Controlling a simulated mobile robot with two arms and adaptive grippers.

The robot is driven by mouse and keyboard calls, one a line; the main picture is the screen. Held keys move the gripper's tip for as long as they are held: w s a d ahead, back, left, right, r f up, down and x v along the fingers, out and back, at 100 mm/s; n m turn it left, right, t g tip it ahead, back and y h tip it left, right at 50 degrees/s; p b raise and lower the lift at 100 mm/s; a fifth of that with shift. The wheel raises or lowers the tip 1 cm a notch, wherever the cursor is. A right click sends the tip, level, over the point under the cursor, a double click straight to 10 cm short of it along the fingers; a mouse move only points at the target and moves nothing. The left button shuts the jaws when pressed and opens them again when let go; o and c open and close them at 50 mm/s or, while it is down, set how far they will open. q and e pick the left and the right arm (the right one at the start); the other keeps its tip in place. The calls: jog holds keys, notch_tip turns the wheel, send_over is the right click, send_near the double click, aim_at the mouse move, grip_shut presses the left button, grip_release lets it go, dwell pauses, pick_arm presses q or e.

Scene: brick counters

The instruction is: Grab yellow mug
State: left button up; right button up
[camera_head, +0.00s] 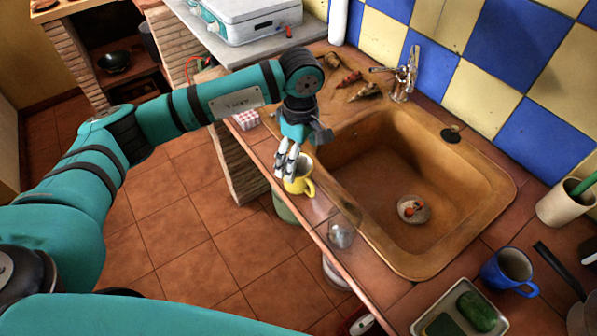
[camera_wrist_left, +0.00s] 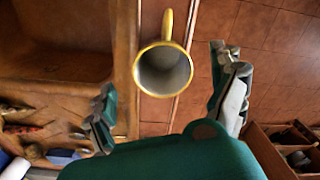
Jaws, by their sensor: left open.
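Whether either finger touches the mug is unclear in the head view. My right gripper is not in view.
The brown sink (camera_head: 425,170) holds a small strainer (camera_head: 413,209). A clear glass (camera_head: 341,233) stands on the narrow edge near the mug. A blue mug (camera_head: 507,271), a metal tray (camera_head: 462,312) and a white crock (camera_head: 563,204) stand right. A red-white box (camera_head: 246,119) sits left.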

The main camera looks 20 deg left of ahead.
aim_at(299, 171)
pick_arm(q)
notch_tip(299, 171, down, 3)
jog(key=shift+f+p, duration=0.1)
jog(key=shift+p, duration=0.4)
notch_tip(299, 171, down, 2)
jog(key=shift+s+f+p, duration=0.1)
jog(key=shift+f+p, duration=0.1)
jog(key=shift+p, duration=0.65)
notch_tip(299, 171, down, 2)
jog(key=shift+a, duration=0.1)
jog(key=shift+f, duration=0.15)
jog(key=c, duration=1.3)
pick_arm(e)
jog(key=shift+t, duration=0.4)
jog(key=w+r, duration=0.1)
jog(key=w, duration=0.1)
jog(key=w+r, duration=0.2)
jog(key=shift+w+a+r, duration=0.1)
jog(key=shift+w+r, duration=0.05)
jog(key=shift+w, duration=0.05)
